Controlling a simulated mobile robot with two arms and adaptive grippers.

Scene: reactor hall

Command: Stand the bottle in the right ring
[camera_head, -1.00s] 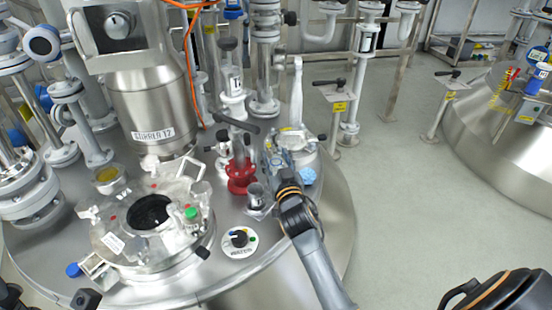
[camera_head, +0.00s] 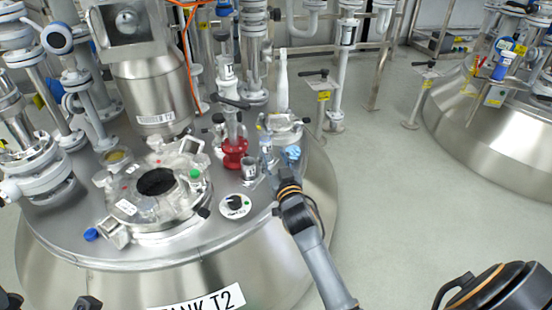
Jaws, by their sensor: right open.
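I cannot tell for certain which is the right ring. Only dark parts at the lower left edge may belong to my left gripper.
A red valve (camera_head: 235,152) with a black lever rises close left of my right gripper. An open manhole (camera_head: 157,183) with clamps is left. A blue object (camera_head: 293,153) lies just right of the gripper. Pipes and the stirrer motor (camera_head: 155,92) crowd the back. Open floor (camera_head: 385,190) is right.

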